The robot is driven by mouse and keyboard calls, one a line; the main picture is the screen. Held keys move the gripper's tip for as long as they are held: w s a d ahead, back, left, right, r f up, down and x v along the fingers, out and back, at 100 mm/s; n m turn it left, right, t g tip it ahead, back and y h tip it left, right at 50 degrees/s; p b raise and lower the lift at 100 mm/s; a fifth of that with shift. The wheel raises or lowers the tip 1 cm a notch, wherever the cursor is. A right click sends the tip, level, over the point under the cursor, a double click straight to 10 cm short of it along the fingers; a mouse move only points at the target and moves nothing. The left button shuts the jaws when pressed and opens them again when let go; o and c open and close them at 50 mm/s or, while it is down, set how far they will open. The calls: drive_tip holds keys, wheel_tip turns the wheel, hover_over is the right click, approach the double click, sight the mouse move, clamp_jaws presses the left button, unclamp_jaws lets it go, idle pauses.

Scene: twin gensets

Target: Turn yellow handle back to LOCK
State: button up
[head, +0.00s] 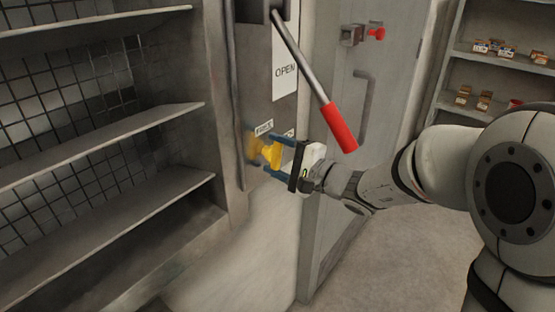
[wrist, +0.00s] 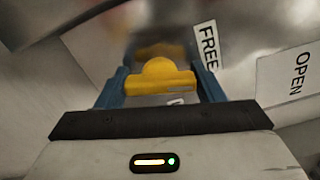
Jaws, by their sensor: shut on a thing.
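The yellow handle (head: 272,154) sits low on the grey panel at the end of the shelf unit, under a small label reading FREE (head: 264,128). My gripper (head: 275,155) is shut on the handle, with its blue fingers on either side of it. In the wrist view the yellow handle (wrist: 162,78) lies between the two blue fingers, and the FREE label (wrist: 208,46) is just right of them. A second small label below the handle in the wrist view is mostly hidden. I cannot read a LOCK label.
A steel lever with a red grip (head: 339,127) hangs down just above my gripper. An OPEN sign (head: 285,68) is behind it. Empty grey shelves (head: 110,140) stand at left. A grey door with a red knob (head: 376,34) is at right. Floor below is clear.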

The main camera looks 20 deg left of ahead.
drive_tip(key=m+b, duration=0.1)
drive_tip(key=m, duration=0.2)
drive_tip(key=shift+f+m, duration=0.1)
drive_tip(key=shift+m, duration=0.3)
drive_tip(key=m, duration=0.3)
drive_tip(key=shift+m, duration=0.3)
drive_tip(key=m+p, duration=0.1)
drive_tip(key=m, duration=0.3)
drive_tip(key=shift+m+p, duration=0.85)
drive_tip(key=shift+m, duration=0.85)
drive_tip(key=o, duration=1)
